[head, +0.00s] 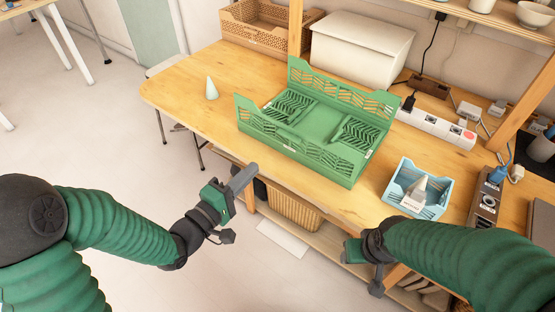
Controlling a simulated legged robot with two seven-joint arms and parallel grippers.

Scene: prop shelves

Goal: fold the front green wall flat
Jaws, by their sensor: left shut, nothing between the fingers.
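The green folding crate (320,122) sits on the wooden table. Its front wall (296,146), with slanted cutouts, stands up along the near side. Its back wall (342,88) is also upright. The two side walls (289,105) lie folded down on the floor of the crate. My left gripper (246,176) is shut and empty, in front of the table edge and apart from the crate, to the lower left of the front wall. My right gripper (352,251) is low near the table's front edge; its fingers are mostly hidden by my wrist.
A small blue basket (432,207) with a pale object in it stands right of the crate. A white box (362,48), brown crate (262,32) and power strip (437,128) are behind. Shelf posts rise at the back and right.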

